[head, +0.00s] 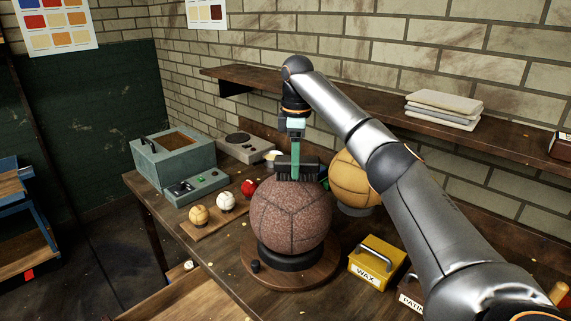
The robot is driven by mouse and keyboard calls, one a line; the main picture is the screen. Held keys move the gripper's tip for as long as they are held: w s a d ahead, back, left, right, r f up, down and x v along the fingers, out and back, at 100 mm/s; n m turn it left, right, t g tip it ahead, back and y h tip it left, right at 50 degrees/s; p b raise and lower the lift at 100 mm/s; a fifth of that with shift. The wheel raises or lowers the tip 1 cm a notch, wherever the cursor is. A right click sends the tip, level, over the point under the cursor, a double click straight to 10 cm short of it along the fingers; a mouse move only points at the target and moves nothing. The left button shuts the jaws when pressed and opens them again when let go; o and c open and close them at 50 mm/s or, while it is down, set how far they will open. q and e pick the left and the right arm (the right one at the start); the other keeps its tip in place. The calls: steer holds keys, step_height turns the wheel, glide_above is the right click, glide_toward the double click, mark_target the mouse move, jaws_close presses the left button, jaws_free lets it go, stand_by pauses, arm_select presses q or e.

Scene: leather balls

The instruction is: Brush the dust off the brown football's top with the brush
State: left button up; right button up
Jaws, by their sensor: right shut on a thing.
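The brown football (291,217) sits on a black ring on a round wooden stand (300,280) in the middle of the table. Its surface looks speckled; I cannot tell dust from leather grain at this size. My right gripper (295,135) is above the ball, pointing down, shut on the brush. The brush (297,167) has a green handle and a dark head with bristles facing down at the ball's top. The bristles look at or very close to the surface; I cannot tell whether they touch. My left gripper is not in view.
A tan ball (353,182) stands behind right, partly hidden by my arm. A yellow WAX box (376,268) is at the right. Small balls on a board (215,217), a grey-green box (172,155) and a scale-like device (245,147) are left. A wooden shelf (385,122) runs behind.

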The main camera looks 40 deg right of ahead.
mark_target(279, 158)
steer(key=shift+s+d+f, duration=0.1)
steer(key=shift+s+d, duration=0.25)
steer(key=shift+s, duration=0.05)
steer(key=shift+w+a, duration=0.2)
steer(key=shift+a, duration=0.05)
steer(key=shift+w+a+p, duration=0.65)
steer(key=shift+w+a, duration=0.3)
steer(key=shift+w, duration=0.05)
steer(key=shift+w+a, duration=0.55)
steer(key=shift+w, duration=0.05)
steer(key=shift+s+d, duration=0.25)
steer(key=shift+s+d+b, duration=0.35)
steer(key=shift+s+d, duration=1.2)
steer(key=shift+w+a+p, duration=0.3)
steer(key=shift+w+a, duration=1.45)
steer(key=shift+a, duration=0.05)
steer(key=shift+s+d, duration=0.35)
steer(key=shift+d, duration=0.05)
steer(key=shift+s+d, duration=1.4)
steer(key=shift+s, duration=0.05)
steer(key=shift+w+a, duration=1.8)
steer(key=shift+s+d, duration=0.9)
